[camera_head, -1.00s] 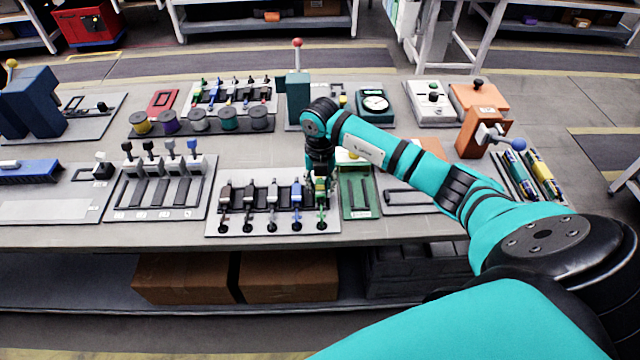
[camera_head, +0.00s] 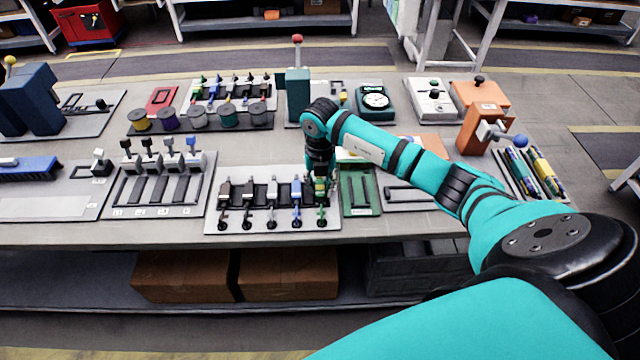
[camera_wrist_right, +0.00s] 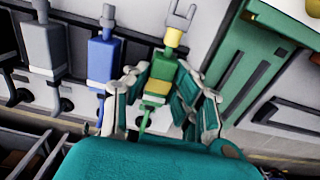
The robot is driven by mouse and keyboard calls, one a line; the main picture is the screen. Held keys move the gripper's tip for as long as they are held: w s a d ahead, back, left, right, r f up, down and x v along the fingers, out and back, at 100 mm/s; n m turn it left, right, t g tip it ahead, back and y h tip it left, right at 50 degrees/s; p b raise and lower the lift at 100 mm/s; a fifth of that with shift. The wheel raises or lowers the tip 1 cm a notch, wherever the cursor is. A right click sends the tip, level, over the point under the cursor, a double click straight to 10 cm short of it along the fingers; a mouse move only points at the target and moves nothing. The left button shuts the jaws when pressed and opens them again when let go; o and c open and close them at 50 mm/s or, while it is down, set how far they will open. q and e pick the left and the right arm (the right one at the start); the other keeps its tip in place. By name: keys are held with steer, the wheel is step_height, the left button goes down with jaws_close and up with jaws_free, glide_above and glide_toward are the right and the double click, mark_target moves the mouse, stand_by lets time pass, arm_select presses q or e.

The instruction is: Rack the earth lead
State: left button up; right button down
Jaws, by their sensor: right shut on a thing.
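The earth lead, a green tool with a yellow band (camera_wrist_right: 163,75), stands in the right end of a rack (camera_head: 240,228) on the bench. My right gripper (camera_wrist_right: 160,115) is shut on it, one finger on either side, in the right wrist view. In the head view my right gripper (camera_head: 319,180) is over the rack's right end and hides much of the lead. A blue lead (camera_wrist_right: 102,60) is directly left of it, and a grey lead (camera_wrist_right: 43,48) is further left. My left gripper is not in view.
A green tray (camera_head: 361,190) lies just right of the rack. A switch bank (camera_head: 160,205) stands to its left. Several spools (camera_head: 198,121) and a dial gauge (camera_head: 375,101) are behind. The bench's front strip is clear.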

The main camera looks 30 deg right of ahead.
steer(key=c, duration=1)
jaws_free()
steer(key=shift+c, duration=0.2)
step_height(320, 180, up, 12)
